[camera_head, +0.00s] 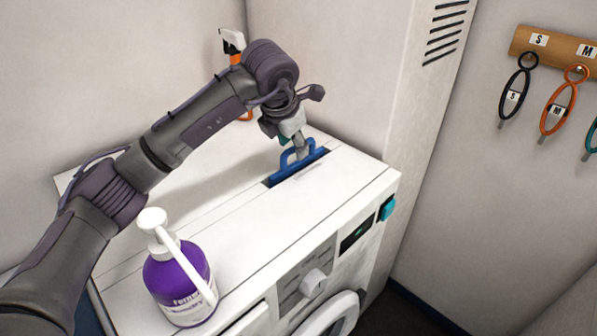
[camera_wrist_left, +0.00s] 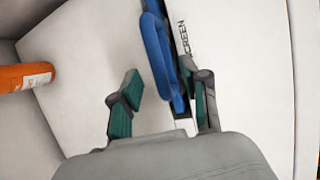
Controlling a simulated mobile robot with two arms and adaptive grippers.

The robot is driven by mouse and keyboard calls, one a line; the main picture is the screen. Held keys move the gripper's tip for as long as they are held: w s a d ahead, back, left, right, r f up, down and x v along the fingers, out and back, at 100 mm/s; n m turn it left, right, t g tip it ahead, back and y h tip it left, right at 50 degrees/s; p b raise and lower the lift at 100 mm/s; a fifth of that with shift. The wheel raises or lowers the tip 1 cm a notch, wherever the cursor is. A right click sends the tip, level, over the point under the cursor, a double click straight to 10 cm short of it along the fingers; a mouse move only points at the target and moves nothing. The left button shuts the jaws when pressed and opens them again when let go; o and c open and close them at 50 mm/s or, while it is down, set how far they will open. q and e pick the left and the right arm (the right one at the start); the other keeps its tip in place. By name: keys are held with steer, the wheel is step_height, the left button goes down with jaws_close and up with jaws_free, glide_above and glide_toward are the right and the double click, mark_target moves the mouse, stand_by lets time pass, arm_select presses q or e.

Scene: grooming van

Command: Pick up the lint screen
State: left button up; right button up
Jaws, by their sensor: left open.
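The lint screen (camera_head: 297,158) is blue with a loop handle and sits in a dark slot in the white top of the machine. In the left wrist view its blue handle (camera_wrist_left: 158,50) stands up between my open fingers, closer to the right finger. My left gripper (camera_head: 293,141) is at the handle, pointing down at it, and partly hides it. In the left wrist view the left gripper (camera_wrist_left: 165,90) shows two green-padded fingers apart, with a gap between the left finger and the handle. I cannot tell whether the right finger touches it. My right gripper is not in view.
A purple pump bottle (camera_head: 178,283) stands at the front left of the white machine (camera_head: 310,215). An orange spray bottle (camera_head: 234,48) stands behind my left arm; it also shows in the left wrist view (camera_wrist_left: 25,77). A tall white cabinet (camera_head: 385,75) rises behind the slot. Looped tags hang at right.

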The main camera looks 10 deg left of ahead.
arm_select(q)
steer(key=shift+x, duration=1.45)
jaws_close()
